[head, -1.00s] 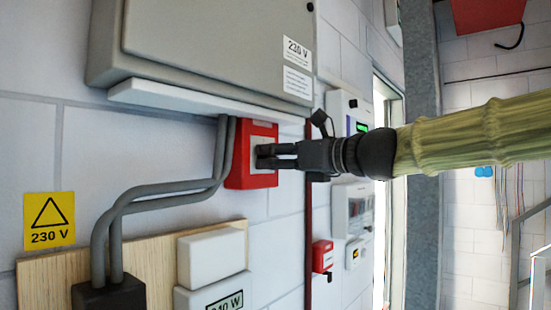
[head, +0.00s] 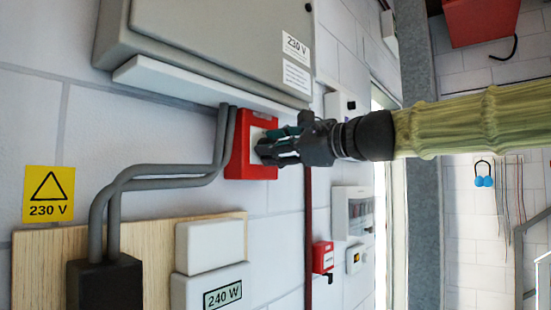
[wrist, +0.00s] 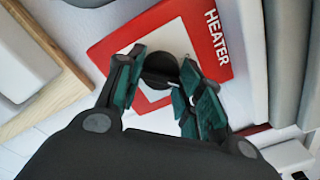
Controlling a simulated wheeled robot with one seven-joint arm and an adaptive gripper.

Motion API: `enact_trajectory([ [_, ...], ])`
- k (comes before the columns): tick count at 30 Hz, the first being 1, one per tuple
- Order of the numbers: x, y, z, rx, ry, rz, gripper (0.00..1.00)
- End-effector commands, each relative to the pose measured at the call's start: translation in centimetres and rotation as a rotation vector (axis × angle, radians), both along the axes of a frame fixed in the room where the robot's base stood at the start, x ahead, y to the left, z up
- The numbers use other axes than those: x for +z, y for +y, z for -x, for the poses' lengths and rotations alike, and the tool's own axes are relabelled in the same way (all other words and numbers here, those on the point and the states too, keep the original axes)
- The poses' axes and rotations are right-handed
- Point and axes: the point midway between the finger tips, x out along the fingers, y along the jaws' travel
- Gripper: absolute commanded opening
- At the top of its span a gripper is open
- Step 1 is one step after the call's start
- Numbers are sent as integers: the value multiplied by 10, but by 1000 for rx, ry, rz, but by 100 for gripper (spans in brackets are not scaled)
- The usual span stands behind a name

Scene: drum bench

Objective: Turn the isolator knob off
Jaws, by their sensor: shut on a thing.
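The isolator is a red box (head: 237,162) with a pale centre plate on the wall, under the grey cabinet; in the wrist view its red face (wrist: 122,42) reads "HEATER". Its dark round knob (wrist: 158,70) sits at the plate's middle. My gripper (head: 265,150) reaches in from the right and is shut on the knob. In the wrist view its two green-sided fingers (wrist: 160,75) lie on either side of the knob. In the head view the knob is mostly hidden by the fingers.
A grey cabinet (head: 215,45) marked 230 V hangs just above, with a white ledge below it. Grey conduits (head: 165,178) run left of the isolator. A wooden board (head: 45,260) with white boxes is below. A small red box (head: 323,257) is at lower right.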

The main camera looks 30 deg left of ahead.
Motion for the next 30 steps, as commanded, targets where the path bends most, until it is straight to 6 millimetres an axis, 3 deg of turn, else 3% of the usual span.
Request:
enact_trajectory([
  [18,-2,0,-1,-1,-549,44,13],
  [30,0,0,-1,0,-735,58,13],
])
